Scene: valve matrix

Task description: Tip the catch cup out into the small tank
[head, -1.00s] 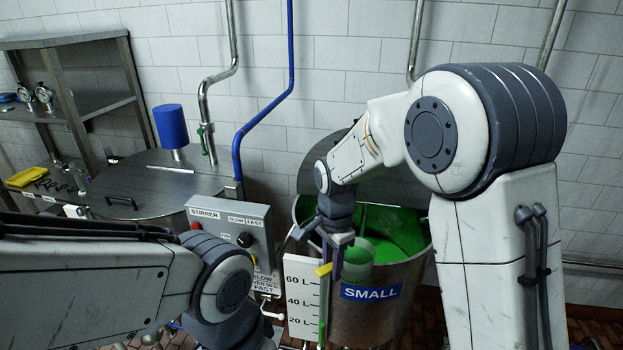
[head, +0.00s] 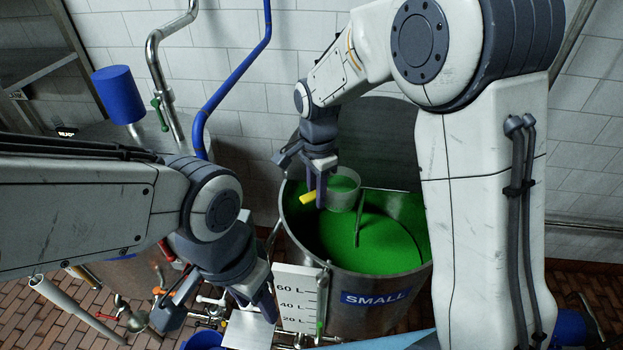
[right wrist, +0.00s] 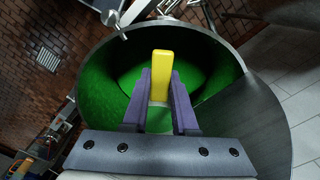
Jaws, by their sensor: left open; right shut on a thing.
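The small tank (head: 375,312) is a steel drum with a blue SMALL label and green liquid inside. My right gripper (head: 318,190) is over its opening, shut on the yellow handle (head: 308,199) of the catch cup. The catch cup (head: 342,199) is pale and looks roughly upright, with green showing in its mouth; how full it is I cannot tell. In the right wrist view the yellow handle (right wrist: 161,78) stands between my fingers, and the cup is mostly hidden. My left gripper (head: 218,308) is open and empty, left of the tank.
A white level scale (head: 298,291) stands at the tank's front left. A thin rod (head: 358,222) stands in the green liquid. Pipes and valves (head: 208,308) crowd the floor near my left gripper. A blue pipe (head: 232,80) runs up the tiled wall.

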